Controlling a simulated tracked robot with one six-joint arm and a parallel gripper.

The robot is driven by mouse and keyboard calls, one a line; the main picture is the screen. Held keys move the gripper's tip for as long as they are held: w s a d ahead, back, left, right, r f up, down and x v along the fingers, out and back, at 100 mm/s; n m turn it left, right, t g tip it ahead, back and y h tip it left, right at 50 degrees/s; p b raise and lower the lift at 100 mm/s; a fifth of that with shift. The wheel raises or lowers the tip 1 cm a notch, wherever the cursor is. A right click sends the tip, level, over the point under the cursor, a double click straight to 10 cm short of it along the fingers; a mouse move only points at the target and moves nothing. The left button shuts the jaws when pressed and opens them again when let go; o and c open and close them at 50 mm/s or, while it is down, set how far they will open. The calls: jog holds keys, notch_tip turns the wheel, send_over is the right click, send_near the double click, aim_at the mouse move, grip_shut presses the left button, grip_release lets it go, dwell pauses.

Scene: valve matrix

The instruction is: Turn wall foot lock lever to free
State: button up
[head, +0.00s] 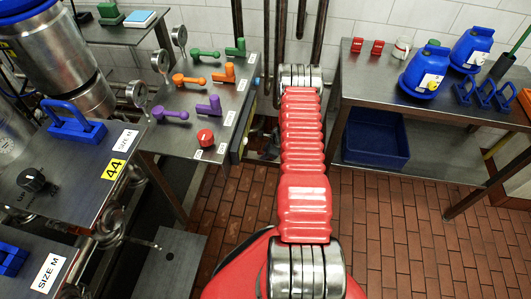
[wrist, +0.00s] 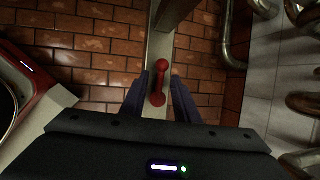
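The red lever (wrist: 159,82) shows in the wrist view, lying along a pale beam near the brick floor. It has a rounded knob at each end and runs roughly up and down in the picture. My gripper (wrist: 160,82) is open, with its two dark blue fingers to the left and right of the lever. Gaps seem to show on both sides, so I see no clear contact. In the head view the lever and my gripper are hidden behind or below my red arm.
A valve panel (head: 190,105) with green, orange and purple handles and a red knob (head: 206,137) stands left of my arm. A steel bench (head: 375,80) with blue canisters is at right, a blue bin (head: 375,140) beneath it. Pipes (wrist: 236,35) run right of the lever.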

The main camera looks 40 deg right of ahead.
jog(key=shift+c, duration=0.4)
grip_shut()
